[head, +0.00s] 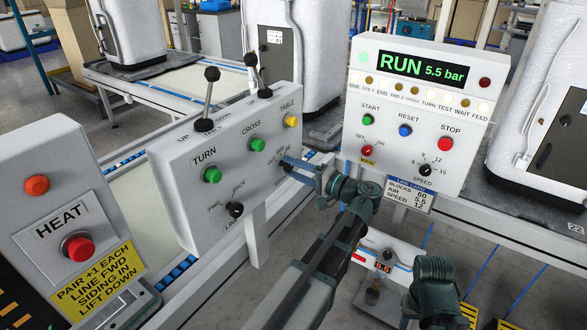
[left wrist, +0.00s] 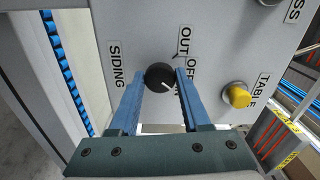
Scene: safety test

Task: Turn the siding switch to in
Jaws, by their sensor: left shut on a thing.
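The siding switch (left wrist: 160,77) is a small round black knob with a white pointer line on the sloped grey control box (head: 215,195). My left gripper (head: 291,164) is shut on the knob, one blue finger on each side in the left wrist view (left wrist: 160,95). The pointer line slants to the lower right there. The label SIDING stands left of the knob; OUT and OFF stand to its right. The right finger partly covers the lettering below OFF. In the head view the fingers mostly hide the knob. My right gripper does not show.
The RUN panel (head: 425,110) stands to the right. A HEAT box (head: 65,230) with a yellow note (head: 100,280) is at left.

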